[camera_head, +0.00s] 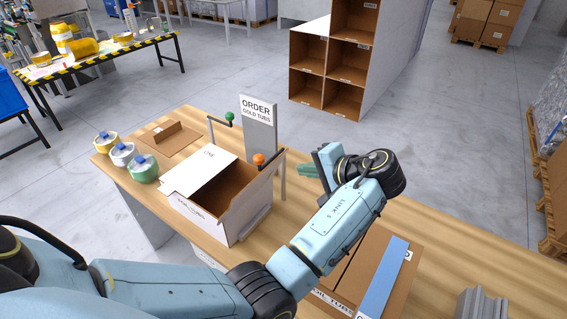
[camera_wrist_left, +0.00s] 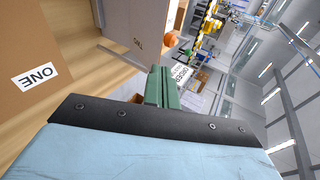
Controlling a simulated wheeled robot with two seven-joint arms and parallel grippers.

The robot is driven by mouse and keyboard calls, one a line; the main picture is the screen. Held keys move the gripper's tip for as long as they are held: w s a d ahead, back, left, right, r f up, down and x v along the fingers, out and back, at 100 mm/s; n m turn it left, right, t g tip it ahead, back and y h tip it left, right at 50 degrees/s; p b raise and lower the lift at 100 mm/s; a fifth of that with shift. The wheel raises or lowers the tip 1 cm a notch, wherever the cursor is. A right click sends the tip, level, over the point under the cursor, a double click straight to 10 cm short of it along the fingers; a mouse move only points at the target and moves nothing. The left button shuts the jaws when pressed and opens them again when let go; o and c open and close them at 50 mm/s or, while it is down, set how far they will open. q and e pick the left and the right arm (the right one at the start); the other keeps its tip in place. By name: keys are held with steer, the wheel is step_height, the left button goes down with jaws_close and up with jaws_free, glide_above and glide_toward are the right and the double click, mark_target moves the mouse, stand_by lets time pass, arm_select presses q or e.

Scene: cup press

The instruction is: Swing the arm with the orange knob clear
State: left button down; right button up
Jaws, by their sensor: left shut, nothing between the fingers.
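The orange knob (camera_head: 258,159) sits on a dark arm at the right rim of an open white-and-brown carton (camera_head: 205,218), with a thin upright post (camera_head: 283,178) beside it. The knob also shows in the left wrist view (camera_wrist_left: 171,40), just beyond the fingertips. My left gripper (camera_head: 306,170) has green fingers, is shut and empty, and is right of the knob and apart from it in the head view. A green knob (camera_head: 230,117) on a second arm stands at the carton's far side. My right gripper is not in view.
An "ORDER GOLD TUBS" sign (camera_head: 257,111) stands behind the carton. Several tubs (camera_head: 143,168) stand at the table's left. A flat brown carton with a blue strip (camera_head: 384,280) lies at the front right.

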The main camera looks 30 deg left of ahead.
arm_select(q)
steer(key=p, duration=0.2)
glide_toward(262, 163)
steer(key=a+f, duration=0.1)
steer(key=f, duration=0.1)
steer(key=shift+w+a+f, duration=0.25)
steer(key=shift+a+f, duration=0.1)
steer(key=shift+a, duration=0.05)
steer(key=a, duration=0.3)
steer(key=shift+w+r, duration=0.1)
steer(key=shift+w, duration=0.25)
steer(key=shift+a, duration=0.15)
steer(key=shift+f, duration=0.25)
